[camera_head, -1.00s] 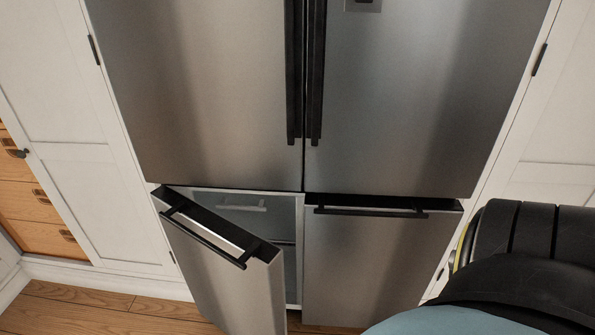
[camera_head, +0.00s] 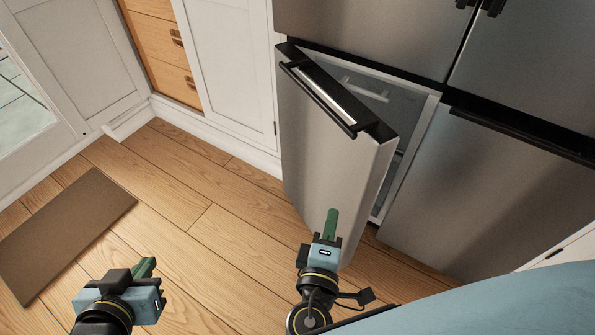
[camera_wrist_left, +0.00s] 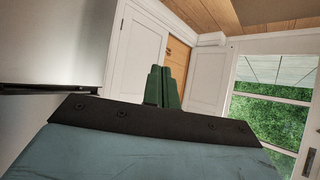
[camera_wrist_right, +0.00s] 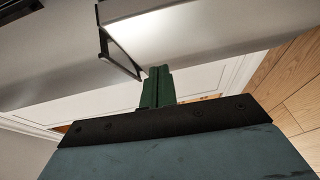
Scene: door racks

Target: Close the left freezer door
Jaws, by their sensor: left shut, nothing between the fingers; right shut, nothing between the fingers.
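The left freezer door (camera_head: 330,135) is steel with a dark top edge and a black bar handle (camera_head: 318,98). It stands ajar, hinged at its left, with its free right edge swung out from the fridge. The freezer inside (camera_head: 378,100) shows through the gap. My right gripper (camera_head: 331,222) is shut and empty, in front of the door's lower free corner in the head view; I cannot tell if it touches. A steel panel and handle (camera_wrist_right: 120,55) show beyond its fingers in the right wrist view. My left gripper (camera_head: 146,267) is shut and empty, over the floor at left.
The right freezer door (camera_head: 490,190) is closed. White cabinets (camera_head: 225,70) and wooden drawers (camera_head: 165,45) line the wall at left. A brown mat (camera_head: 60,230) lies on the wood floor (camera_head: 225,235), which is clear between mat and door.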

